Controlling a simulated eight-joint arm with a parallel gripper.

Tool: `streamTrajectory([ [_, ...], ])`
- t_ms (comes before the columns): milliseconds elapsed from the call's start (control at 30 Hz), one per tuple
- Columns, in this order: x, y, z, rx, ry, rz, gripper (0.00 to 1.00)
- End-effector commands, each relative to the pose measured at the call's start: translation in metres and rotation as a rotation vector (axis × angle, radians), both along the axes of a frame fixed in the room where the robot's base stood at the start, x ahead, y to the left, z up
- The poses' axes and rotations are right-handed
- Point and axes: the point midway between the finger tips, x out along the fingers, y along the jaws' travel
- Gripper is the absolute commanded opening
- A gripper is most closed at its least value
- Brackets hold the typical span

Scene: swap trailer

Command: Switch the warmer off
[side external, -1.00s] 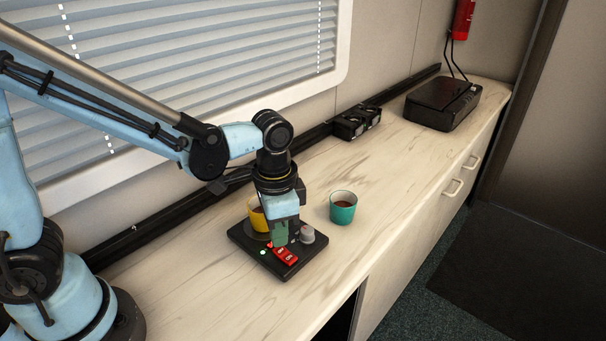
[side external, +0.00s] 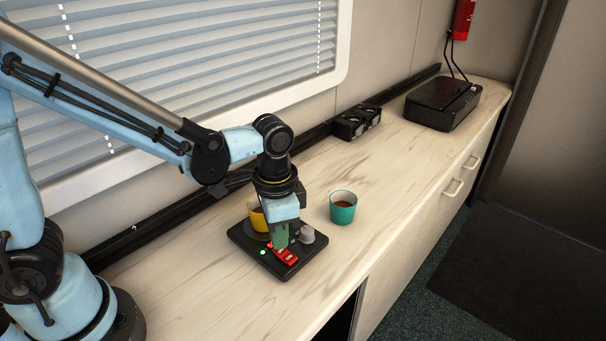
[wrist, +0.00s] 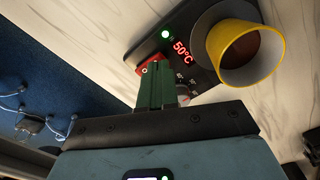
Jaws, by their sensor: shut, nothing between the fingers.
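The warmer (side external: 287,270) is a flat black plate on the counter. It has a red rocker switch (side external: 286,256) at its front, a grey knob (side external: 307,235) and a lit green light (side external: 263,253). In the wrist view its red display (wrist: 183,50) reads 50°C. A yellow cup (side external: 256,218) with dark drink stands on it, partly behind my gripper. My gripper (side external: 280,246) is shut and empty, pointing down. Its green fingertips are at the red switch and hide part of it; in the wrist view they overlap the switch (wrist: 147,70). I cannot tell whether they press it.
A teal cup (side external: 343,208) stands on the counter right of the warmer. Black sockets (side external: 357,122) sit along the wall rail, and a black box (side external: 442,104) with cables is at the far end. The counter between is clear.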

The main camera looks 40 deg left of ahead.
Motion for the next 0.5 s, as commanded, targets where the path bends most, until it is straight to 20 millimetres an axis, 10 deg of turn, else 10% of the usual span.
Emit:
streamTrajectory([
  [500,0.0002,-0.0001,-0.0072,0.0,0.0,0.0,0.0],
])
